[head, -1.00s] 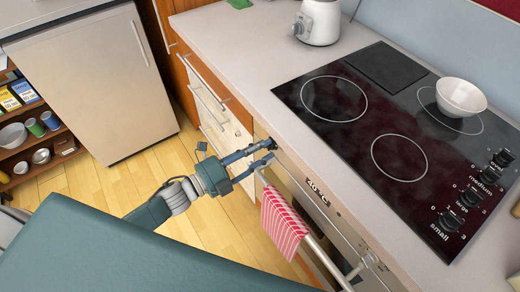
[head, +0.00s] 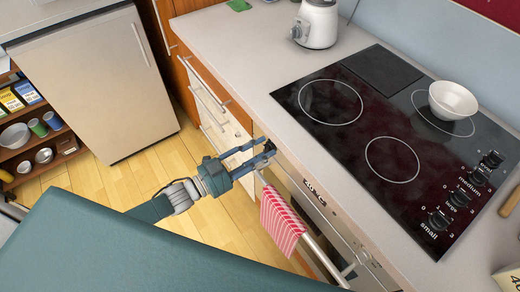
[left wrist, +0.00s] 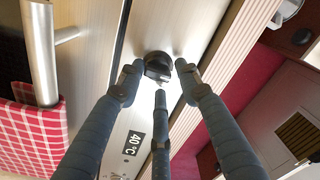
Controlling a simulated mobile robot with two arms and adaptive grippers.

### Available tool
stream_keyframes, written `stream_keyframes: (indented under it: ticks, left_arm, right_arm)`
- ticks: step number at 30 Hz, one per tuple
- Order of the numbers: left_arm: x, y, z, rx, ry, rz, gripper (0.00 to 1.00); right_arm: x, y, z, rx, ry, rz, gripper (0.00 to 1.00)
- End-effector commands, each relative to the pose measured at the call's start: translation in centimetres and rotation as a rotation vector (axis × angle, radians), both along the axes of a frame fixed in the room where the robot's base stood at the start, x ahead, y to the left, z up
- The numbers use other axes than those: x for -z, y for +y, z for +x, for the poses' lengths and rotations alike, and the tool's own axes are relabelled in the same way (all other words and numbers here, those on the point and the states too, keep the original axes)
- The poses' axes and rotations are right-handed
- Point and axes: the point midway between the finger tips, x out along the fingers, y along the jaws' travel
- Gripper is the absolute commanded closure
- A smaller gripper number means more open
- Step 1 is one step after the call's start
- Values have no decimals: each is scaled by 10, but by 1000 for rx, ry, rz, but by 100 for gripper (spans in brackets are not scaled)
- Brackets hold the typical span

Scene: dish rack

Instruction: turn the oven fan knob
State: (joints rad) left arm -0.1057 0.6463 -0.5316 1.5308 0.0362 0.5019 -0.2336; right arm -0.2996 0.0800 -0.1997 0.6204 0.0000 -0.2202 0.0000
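My right gripper is not in view.
A red checked towel (head: 282,220) hangs on the oven handle (head: 322,258), close to my left gripper. The black cooktop (head: 345,125) lies above, with a white bowl (head: 453,99) and several knobs. Drawers (head: 222,112) with bar handles are beside the oven.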

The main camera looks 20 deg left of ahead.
Motion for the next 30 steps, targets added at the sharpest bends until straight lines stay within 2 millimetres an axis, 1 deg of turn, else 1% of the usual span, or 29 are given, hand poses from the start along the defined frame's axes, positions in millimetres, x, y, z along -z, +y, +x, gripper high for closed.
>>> stream_keyframes:
  ticks: [11, 24, 30]
  left_arm:
    - [3, 3, -1, -4, 3, 8, 66]
    - [3, 14, -14, -5, 4, 9, 66]
    - [4, 15, -16, -4, 3, 9, 66]
  right_arm:
    - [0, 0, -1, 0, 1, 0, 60]
    - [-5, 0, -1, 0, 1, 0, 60]
    - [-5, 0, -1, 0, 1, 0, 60]
